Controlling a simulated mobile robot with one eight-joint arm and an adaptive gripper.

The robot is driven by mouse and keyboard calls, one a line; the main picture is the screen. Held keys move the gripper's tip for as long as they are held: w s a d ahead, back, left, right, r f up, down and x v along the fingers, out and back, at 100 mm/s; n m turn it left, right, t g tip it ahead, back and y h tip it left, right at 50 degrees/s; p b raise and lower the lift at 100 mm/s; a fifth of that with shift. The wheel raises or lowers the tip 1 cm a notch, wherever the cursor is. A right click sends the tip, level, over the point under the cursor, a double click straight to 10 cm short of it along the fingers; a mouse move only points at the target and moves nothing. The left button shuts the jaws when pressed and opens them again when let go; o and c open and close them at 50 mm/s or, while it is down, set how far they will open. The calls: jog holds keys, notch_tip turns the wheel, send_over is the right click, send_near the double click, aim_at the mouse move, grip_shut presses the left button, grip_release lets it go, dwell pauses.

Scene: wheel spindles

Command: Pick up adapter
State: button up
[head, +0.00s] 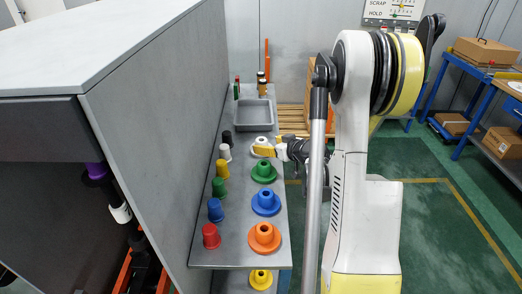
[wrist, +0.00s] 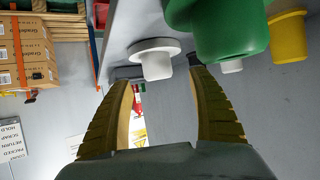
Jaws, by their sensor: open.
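The adapters appear to be the flanged pieces in a row on the grey shelf (head: 205,253): white (head: 262,139), green (head: 263,173), blue (head: 266,202), orange (head: 264,238). A yellow flanged piece (head: 261,279) is lower down, nearest. My gripper (head: 264,150) is open at the white adapter, its yellow fingers overlapping it in the head view. In the wrist view the scene looks upside down. The white adapter (wrist: 156,62) shows just beyond the open gripper (wrist: 161,79), between the finger lines, with nothing held. The green adapter (wrist: 216,35) looms close beside the right finger.
A row of cups runs along the grey panel (head: 165,120): black, white (head: 225,152), yellow (head: 222,169), green (head: 219,187), blue (head: 215,209), red (head: 211,236). A grey tray (head: 254,115) stands beyond the white adapter. Green floor lies open right of my arm.

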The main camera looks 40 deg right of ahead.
aim_at(265, 143)
jog(key=b+x, duration=0.2)
jog(key=x, duration=0.4)
jog(key=shift+d+f+b, duration=0.1)
jog(key=shift+d+b, duration=0.05)
jog(key=shift+b, duration=0.15)
jog(key=shift+s, duration=0.1)
jog(key=c, duration=1.4)
